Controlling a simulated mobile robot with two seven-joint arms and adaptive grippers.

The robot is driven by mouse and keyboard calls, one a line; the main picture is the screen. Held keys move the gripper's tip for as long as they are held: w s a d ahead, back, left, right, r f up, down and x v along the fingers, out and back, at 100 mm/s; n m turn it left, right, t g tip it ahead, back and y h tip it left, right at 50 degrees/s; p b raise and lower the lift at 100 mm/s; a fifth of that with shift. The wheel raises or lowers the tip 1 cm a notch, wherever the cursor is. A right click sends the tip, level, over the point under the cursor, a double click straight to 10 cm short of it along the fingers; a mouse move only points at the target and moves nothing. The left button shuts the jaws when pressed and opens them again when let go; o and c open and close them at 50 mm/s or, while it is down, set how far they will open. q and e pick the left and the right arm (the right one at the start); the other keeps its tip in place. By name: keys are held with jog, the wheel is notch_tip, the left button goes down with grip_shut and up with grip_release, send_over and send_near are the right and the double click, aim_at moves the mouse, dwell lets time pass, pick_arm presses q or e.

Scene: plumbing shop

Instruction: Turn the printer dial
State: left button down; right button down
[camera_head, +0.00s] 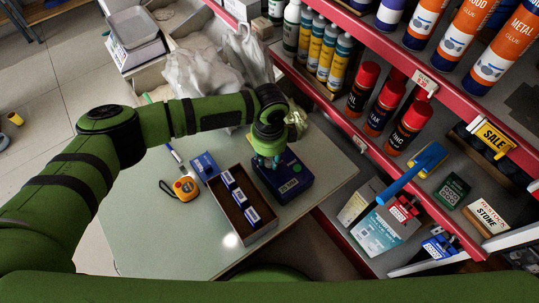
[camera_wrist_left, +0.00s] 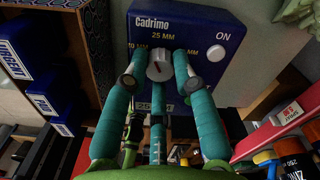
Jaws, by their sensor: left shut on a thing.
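The printer (camera_head: 289,182) is a dark blue box on the table, left of the shelves. In the left wrist view the printer's face (camera_wrist_left: 205,30) shows the name Cadrimo, 25 MM and 20 MM marks and a white ON button (camera_wrist_left: 215,52). The pale round dial (camera_wrist_left: 160,62) has a dark pointer line running roughly up and down. My left gripper (camera_head: 268,161) is at the printer from above. In the wrist view its teal-wrapped fingers (camera_wrist_left: 161,82) are closed around the dial. Part of the printer's markings are hidden by the fingers. My right gripper is not in view.
A brown box (camera_head: 225,209) with blue-and-white packs stands close left of the printer. An orange tape measure (camera_head: 185,188) and a small blue box (camera_head: 205,166) lie further left. Red-edged shelves (camera_head: 340,117) with bottles rise at the right. The table's front left (camera_head: 140,235) is clear.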

aim_at(269, 160)
pick_arm(q)
jog(key=m, duration=0.5)
jog(key=shift+m, duration=0.3)
dwell(0.4)
jog(key=c, duration=1)
grip_release()
jog(key=shift+r, duration=0.3)
notch_tip(269, 160, up, 11)
jog(key=shift+r, duration=0.2)
